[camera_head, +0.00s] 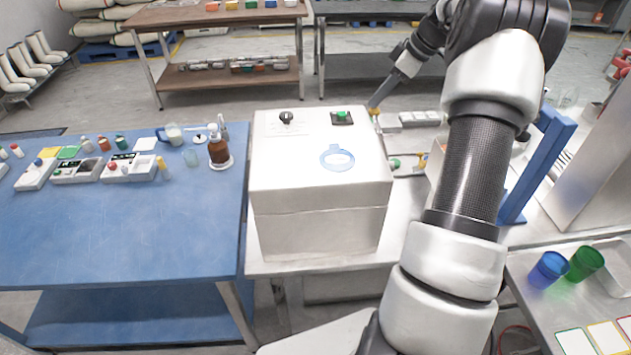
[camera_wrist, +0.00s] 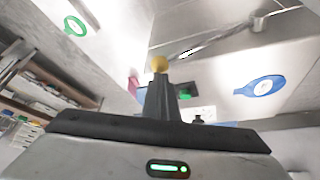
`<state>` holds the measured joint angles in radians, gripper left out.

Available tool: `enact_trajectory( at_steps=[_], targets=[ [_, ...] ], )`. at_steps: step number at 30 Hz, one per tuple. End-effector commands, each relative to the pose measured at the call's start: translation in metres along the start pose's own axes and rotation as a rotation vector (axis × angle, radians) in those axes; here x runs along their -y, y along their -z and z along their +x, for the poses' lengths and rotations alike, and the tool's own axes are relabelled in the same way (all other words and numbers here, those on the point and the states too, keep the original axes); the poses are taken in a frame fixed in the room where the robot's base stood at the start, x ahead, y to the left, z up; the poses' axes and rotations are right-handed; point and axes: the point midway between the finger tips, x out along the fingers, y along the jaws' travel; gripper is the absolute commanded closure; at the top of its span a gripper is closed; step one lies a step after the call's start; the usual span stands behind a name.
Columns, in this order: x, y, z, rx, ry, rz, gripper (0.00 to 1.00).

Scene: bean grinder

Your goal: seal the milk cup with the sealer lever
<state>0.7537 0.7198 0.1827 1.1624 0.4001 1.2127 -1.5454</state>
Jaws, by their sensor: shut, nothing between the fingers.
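My gripper (camera_head: 374,108) reaches past the right rear corner of a white box-shaped machine (camera_head: 318,225) in the head view. In the wrist view my gripper (camera_wrist: 160,82) is shut and empty. A round yellow knob (camera_wrist: 159,63) shows right at its fingertips. I cannot tell whether they touch, or whether the knob belongs to the sealer lever. No cup clearly shows under a sealer; my arm hides part of that area.
The machine top has a blue ring (camera_head: 337,157), a black knob (camera_head: 286,118) and a green button (camera_head: 341,115). A blue frame (camera_head: 548,150) stands right of my arm. Blue (camera_head: 548,269) and green (camera_head: 585,264) cups stand at lower right. The blue table (camera_head: 115,230) has a clear front.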

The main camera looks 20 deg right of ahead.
Motion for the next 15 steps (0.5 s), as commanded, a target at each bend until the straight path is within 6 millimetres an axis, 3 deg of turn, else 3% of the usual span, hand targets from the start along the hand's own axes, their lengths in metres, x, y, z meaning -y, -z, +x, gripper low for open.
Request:
enact_trajectory(
  at_steps=[15],
  targets=[
    [-0.0027,-0.0031,0.0095,0.000,0.000,0.000,1.00]
  ],
)
